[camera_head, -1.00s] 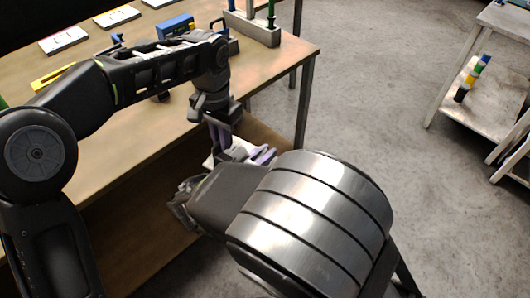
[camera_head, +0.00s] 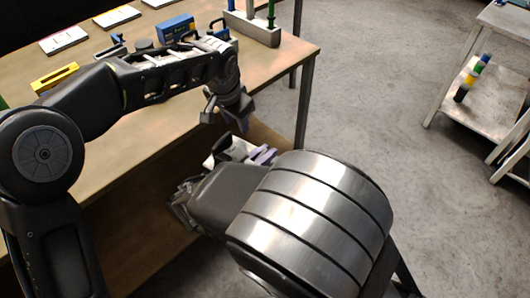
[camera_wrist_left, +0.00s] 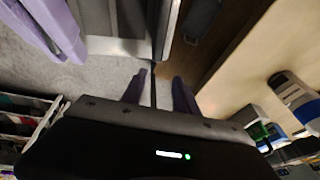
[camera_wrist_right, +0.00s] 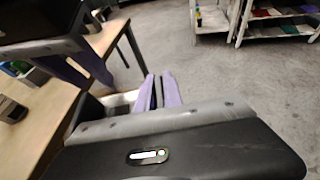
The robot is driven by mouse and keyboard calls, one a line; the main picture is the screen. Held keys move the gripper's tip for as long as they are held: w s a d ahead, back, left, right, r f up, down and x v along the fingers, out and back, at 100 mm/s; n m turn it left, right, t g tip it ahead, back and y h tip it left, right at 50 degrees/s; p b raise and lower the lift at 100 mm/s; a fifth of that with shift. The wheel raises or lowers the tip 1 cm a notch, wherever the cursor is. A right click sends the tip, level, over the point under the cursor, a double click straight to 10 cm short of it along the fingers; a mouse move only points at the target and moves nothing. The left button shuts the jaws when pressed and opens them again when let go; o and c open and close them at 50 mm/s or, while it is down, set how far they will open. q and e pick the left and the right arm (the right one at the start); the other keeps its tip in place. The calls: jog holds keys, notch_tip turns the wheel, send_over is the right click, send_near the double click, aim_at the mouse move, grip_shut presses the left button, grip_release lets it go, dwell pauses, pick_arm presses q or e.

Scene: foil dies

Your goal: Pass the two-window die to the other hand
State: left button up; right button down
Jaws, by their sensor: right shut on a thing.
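My right gripper (camera_head: 262,155) is low in front of the table, its purple fingers close together in the right wrist view (camera_wrist_right: 160,92). It is shut on a pale grey piece, seemingly the two-window die (camera_head: 222,150), which also shows beside the fingers in the right wrist view (camera_wrist_right: 120,100). Most of the die is hidden by my wrist, and its windows cannot be made out. My left gripper (camera_head: 233,118) is just above the die and apart from it. Its fingers stand apart with nothing between them in the left wrist view (camera_wrist_left: 160,92).
The wooden table (camera_head: 150,140) carries white cards (camera_head: 116,16), a blue block (camera_head: 176,27), a yellow piece (camera_head: 54,76) and a grey stand with posts (camera_head: 255,32). A side shelf (camera_head: 470,85) holds coloured cylinders at right. Open floor lies between.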

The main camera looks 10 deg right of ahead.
pick_arm(q)
jog(key=a+f+n+t+h, duration=0.25)
jog(key=a+f+n, duration=0.35)
jog(key=a, duration=0.4)
pick_arm(e)
jog(key=shift+a, duration=0.15)
pick_arm(q)
jog(key=s+a+f+n+g, duration=0.2)
jog(key=s+a+f+n, duration=0.3)
jog(key=s+f, duration=0.45)
jog(key=s+d+f+g, duration=0.1)
jog(key=s+d+f, duration=0.2)
jog(key=s+f, duration=0.6)
jog(key=s+d+f+g, duration=0.2)
jog(key=s+f, duration=0.6)
jog(key=s, duration=0.4)
jog(key=shift+d+f, duration=0.4)
jog(key=shift+d, duration=0.25)
jog(key=shift+h, duration=0.25)
